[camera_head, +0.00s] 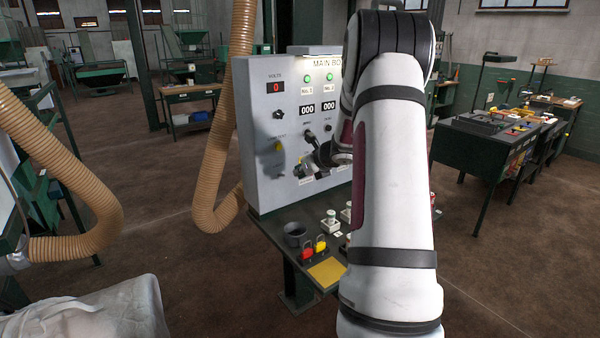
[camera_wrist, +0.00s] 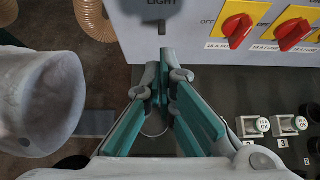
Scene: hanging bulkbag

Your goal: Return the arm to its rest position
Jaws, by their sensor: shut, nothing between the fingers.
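My white arm with dark bands rises through the right middle of the head view and bends over at the top, hiding part of the control box. My gripper (camera_head: 318,152) shows past the arm, close in front of the grey control box (camera_head: 262,150) marked "MAIN BO...". In the wrist view my gripper (camera_wrist: 163,68) has its teal-padded fingers drawn together at the tips, with nothing between them. The tips are near the lower part of the box face, below a "LIGHT" label. I cannot tell whether they touch it.
Red knobs on yellow plates (camera_wrist: 238,27) sit right of the fingers. Small labelled white blocks (camera_wrist: 255,126) stand on the green bench (camera_head: 275,232). A tan ribbed hose (camera_head: 222,130) hangs left of the box. A dark workbench (camera_head: 470,145) stands at right. Brown floor is open between.

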